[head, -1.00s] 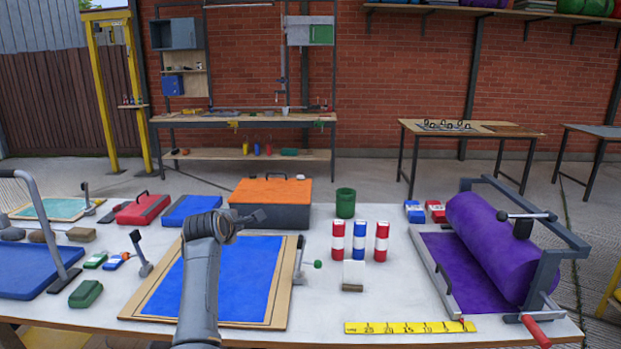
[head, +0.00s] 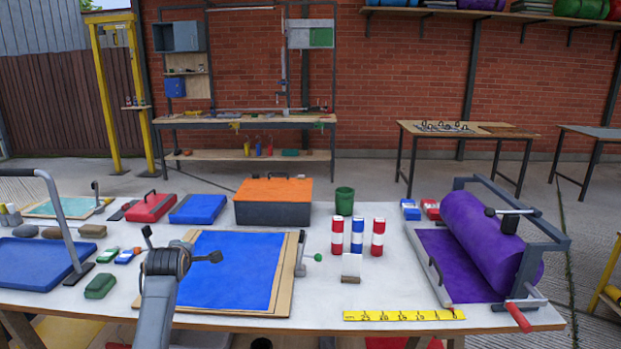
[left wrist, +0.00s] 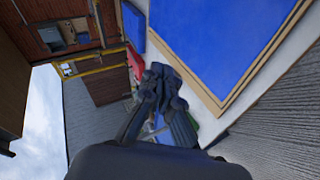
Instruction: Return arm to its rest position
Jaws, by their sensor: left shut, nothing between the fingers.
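My left arm reaches up from the bottom of the head view, and its gripper (head: 214,257) is over the left edge of the board with the blue sheet (head: 235,270). The gripper is shut and empty, above the white table (head: 375,285). In the left wrist view the dark fingers (left wrist: 160,78) are together with nothing between them. The blue sheet on its wooden-edged board (left wrist: 225,35) shows beside them, tilted in that view. My right gripper is not in view.
A green block (head: 100,286) and a blue tray (head: 40,262) with a grey bar lie left of the arm. An orange-topped box (head: 272,205), striped cylinders (head: 357,237) and a purple roller (head: 485,240) stand farther right.

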